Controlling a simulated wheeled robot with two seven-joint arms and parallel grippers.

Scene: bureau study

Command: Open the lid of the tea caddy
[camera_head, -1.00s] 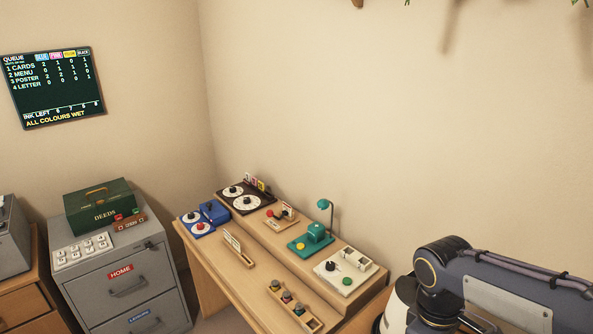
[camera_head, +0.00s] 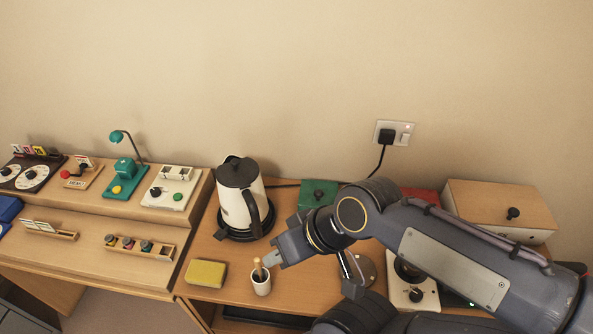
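A low green box (camera_head: 320,194) with a dark knob stands at the back of the desk, right of the kettle; it may be the tea caddy, but no label shows. A red box (camera_head: 421,198) is partly hidden behind my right arm, so I cannot tell which is the caddy. The green box looks closed. My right gripper (camera_head: 273,259) is in front of the green box and to its left, apart from it, close by the small white cup. Its finger gap is not clear. My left gripper is not in view.
A cream kettle (camera_head: 240,199) stands on a black base. A white cup (camera_head: 261,284) holds a wooden-handled tool. A yellow sponge-like block (camera_head: 206,273) lies at the front. A wooden-topped box (camera_head: 502,205) stands right. A plug (camera_head: 387,136) sits in the wall socket.

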